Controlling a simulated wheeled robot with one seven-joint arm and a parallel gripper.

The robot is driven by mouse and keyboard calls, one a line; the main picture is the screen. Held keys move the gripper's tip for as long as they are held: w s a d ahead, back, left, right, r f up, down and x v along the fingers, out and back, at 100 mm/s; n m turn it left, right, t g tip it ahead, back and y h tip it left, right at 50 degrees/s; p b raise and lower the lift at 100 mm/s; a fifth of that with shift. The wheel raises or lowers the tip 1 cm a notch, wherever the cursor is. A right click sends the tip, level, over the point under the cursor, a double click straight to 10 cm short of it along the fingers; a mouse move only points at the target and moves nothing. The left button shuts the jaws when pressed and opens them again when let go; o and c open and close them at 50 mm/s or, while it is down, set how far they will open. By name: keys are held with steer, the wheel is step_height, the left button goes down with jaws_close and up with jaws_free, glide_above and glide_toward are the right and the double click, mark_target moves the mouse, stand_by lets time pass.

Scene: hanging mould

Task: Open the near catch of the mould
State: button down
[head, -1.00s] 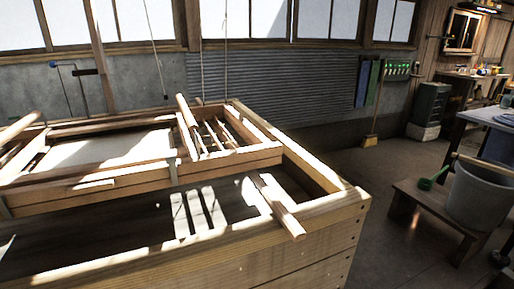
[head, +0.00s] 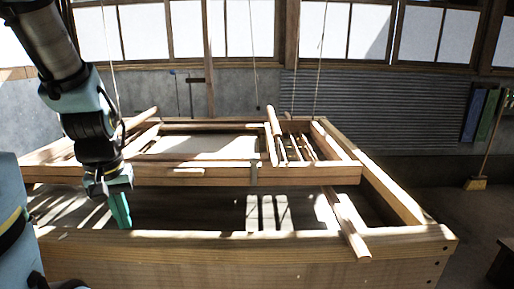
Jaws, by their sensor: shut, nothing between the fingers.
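The mould (head: 205,177) is a wooden frame lying level over a large wooden vat (head: 290,244), with a pale sheet or screen (head: 200,147) inside it. A small grey upright strip (head: 254,173) crosses the mould's near rail right of its middle; it looks like the near catch, but it is too small to tell its state. My gripper (head: 120,210) has teal fingers, shut and empty. They point down at the left over the vat, in front of the near rail in the picture and well left of the grey strip.
Cords (head: 252,50) hang from above around the mould. Thin wooden sticks (head: 297,147) lie at its right end. A loose wooden bar (head: 347,222) rests across the vat's near right edge. A broom (head: 476,184) stands by the far wall.

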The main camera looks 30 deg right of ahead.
steer(key=w+d+r+m, duration=0.2)
steer(key=w+d+r, duration=0.45)
steer(key=d, duration=0.35)
step_height(320, 180, up, 12)
steer(key=m+t+h+p, duration=0.1)
steer(key=m+t+p, duration=0.1)
glide_above(254, 166)
steer(key=shift+w+d+r, duration=0.15)
steer(key=p+x, duration=0.2)
steer(key=x, duration=0.8)
steer(key=shift+d+p, duration=0.15)
steer(key=shift+p, duration=0.2)
steer(key=shift+s+a+f+p, duration=0.15)
steer(key=shift+s+a+f, duration=0.15)
steer(key=shift+s, duration=0.3)
steer(key=shift+s+a+f+p, duration=0.2)
steer(key=shift+s+f, duration=0.15)
steer(key=shift+s, duration=0.2)
steer(key=shift+s+a+f, duration=0.2)
steer(key=shift+s+f, duration=0.2)
steer(key=shift+f, duration=0.1)
